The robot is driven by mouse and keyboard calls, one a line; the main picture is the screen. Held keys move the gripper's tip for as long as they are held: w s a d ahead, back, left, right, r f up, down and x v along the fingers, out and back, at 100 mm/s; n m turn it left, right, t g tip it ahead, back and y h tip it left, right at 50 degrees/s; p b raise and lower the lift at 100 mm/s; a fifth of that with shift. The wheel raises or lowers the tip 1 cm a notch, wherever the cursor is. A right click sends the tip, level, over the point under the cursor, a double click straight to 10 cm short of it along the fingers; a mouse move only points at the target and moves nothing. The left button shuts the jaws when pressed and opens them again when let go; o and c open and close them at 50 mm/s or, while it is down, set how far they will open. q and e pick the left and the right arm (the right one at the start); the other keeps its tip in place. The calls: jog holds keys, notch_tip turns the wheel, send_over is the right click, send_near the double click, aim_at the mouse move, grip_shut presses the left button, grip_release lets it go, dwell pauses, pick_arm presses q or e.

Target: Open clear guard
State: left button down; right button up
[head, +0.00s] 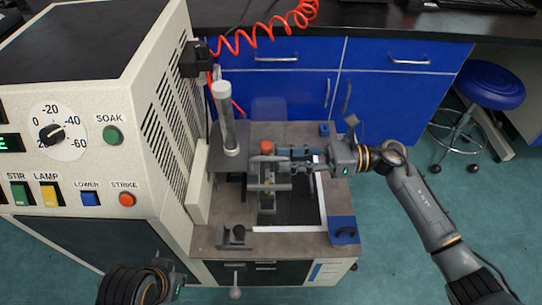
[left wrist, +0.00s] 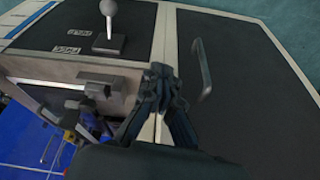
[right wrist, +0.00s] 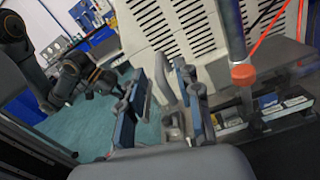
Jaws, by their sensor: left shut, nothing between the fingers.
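The clear guard seems to be a faint see-through panel (head: 268,108) at the back of the machine's deck in the head view; its edges are hard to make out. My right gripper (head: 288,158) reaches in from the right over the deck, beside an orange knob (head: 267,146). In the right wrist view its fingers (right wrist: 163,100) stand apart, with a grey bracket-like part (right wrist: 173,125) showing between or beyond them; I cannot tell if they touch it. My left gripper (left wrist: 160,78) is shut and empty, low by the cabinet front; in the head view it shows at the lower left (head: 172,275).
A beige control cabinet (head: 75,120) stands on the left. A ball-ended lever (head: 235,290) sticks out at the front. Blue blocks (head: 343,230) sit at the deck's right corners. A blue stool (head: 490,85) stands far right.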

jog(key=shift+a, duration=2.1)
jog(key=shift+c, duration=0.4)
grip_shut()
